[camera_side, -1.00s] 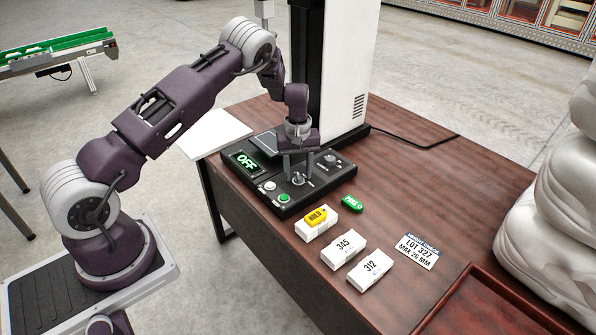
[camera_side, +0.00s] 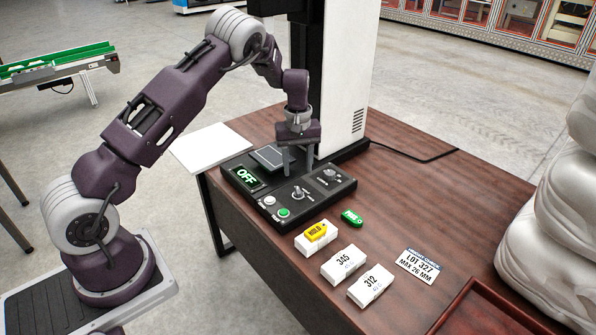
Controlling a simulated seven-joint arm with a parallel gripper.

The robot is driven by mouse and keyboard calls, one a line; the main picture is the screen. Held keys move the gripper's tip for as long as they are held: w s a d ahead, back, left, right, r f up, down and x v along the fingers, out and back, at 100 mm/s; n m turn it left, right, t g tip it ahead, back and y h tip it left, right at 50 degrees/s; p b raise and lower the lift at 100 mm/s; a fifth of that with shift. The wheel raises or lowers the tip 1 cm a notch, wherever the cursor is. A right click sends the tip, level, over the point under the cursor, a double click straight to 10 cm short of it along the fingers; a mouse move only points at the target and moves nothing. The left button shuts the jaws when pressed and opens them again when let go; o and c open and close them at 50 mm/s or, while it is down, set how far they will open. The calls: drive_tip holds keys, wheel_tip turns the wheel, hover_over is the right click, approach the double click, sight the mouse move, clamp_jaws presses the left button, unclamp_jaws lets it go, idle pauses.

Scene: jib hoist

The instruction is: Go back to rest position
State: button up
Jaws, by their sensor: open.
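My gripper (camera_side: 296,160) hangs above the back of the black control panel (camera_side: 240,203), with its fingers apart and nothing between them. It is clear of the knob (camera_side: 298,193), which stands bare on the panel. The panel's display (camera_side: 247,177) reads OFF in green. A white button (camera_side: 269,201) and a green button (camera_side: 284,212) sit along the panel's front edge. A small dark plate (camera_side: 270,157) on the panel is partly behind my gripper.
White blocks marked 345 (camera_side: 343,264) and 312 (camera_side: 371,286), a block with a yellow HOLD tag (camera_side: 316,232), a green tag (camera_side: 352,217) and a lot card (camera_side: 417,265) lie on the wooden table (camera_side: 440,195). A white machine column (camera_side: 349,60) stands behind the panel. Pale sacks (camera_side: 560,215) are at right.

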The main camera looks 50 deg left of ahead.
drive_tip(key=s+d+r+m+t, duration=0.1)
drive_tip(key=s+d+r+m, duration=0.15)
drive_tip(key=r, duration=0.45)
drive_tip(key=s+d+r+m+t+h, duration=0.1)
drive_tip(key=s+d+r, duration=0.3)
drive_tip(key=r, duration=0.3)
drive_tip(key=s+d+r+m+t, duration=0.1)
drive_tip(key=s+d+r, duration=0.25)
drive_tip(key=r, duration=0.35)
drive_tip(key=s+d+r+m, duration=0.2)
drive_tip(key=s+r, duration=0.1)
drive_tip(key=s, duration=0.2)
drive_tip(key=s+d+r+m, duration=0.2)
drive_tip(key=s+d+r, duration=0.1)
drive_tip(key=s, duration=0.3)
drive_tip(key=s+m+t, duration=0.1)
drive_tip(key=s+m, duration=0.1)
drive_tip(key=s, duration=0.4)
drive_tip(key=s+d+f+m+t+y, duration=0.1)
drive_tip(key=s, duration=0.5)
drive_tip(key=shift+s+d+f+m+t, duration=0.2)
drive_tip(key=shift+d+f+m+t, duration=0.05)
drive_tip(key=shift+m+t, duration=0.1)
